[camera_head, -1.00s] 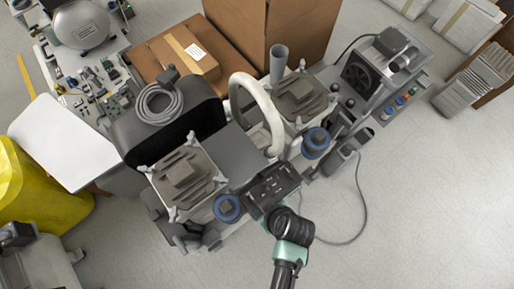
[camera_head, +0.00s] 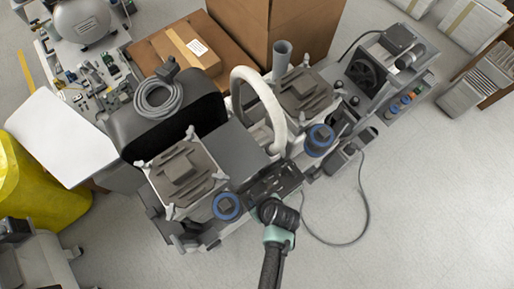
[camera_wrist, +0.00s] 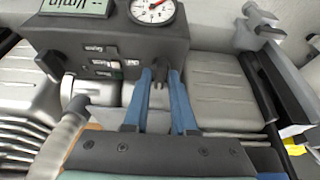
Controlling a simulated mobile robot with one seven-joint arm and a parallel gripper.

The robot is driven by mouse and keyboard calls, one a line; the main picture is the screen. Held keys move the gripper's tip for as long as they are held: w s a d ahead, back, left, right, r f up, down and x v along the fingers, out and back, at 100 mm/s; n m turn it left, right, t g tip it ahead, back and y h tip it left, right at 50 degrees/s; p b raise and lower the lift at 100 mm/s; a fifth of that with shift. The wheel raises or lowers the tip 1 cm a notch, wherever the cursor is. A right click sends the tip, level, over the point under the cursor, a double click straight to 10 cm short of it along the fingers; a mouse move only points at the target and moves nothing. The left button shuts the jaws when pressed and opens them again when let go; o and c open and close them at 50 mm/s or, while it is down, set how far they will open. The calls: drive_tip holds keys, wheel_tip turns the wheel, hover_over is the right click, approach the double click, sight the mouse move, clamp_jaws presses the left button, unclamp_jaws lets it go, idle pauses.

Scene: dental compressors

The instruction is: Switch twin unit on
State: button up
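The twin unit (camera_head: 232,155) fills the middle of the head view, with two grey pump heads, blue-ringed parts and a thick white hose. Its dark control box (camera_head: 275,183) is at the front, partly hidden by my wrist. In the wrist view the control box (camera_wrist: 100,45) carries a digital display (camera_wrist: 76,7), a round gauge (camera_wrist: 153,9) and a column of small labelled switches (camera_wrist: 115,65). My gripper (camera_wrist: 161,73) has its blue fingers apart at the box's lower front, right of the switches. A small dark part shows between the fingertips; whether they touch it is unclear.
A dark knob (camera_wrist: 48,65) sticks out left of the switches. Cardboard boxes (camera_head: 270,35) stand behind the unit. A fan unit (camera_head: 375,65) is at the right, and a cable (camera_head: 365,205) loops onto the floor. Open floor lies at lower right.

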clamp_jaws()
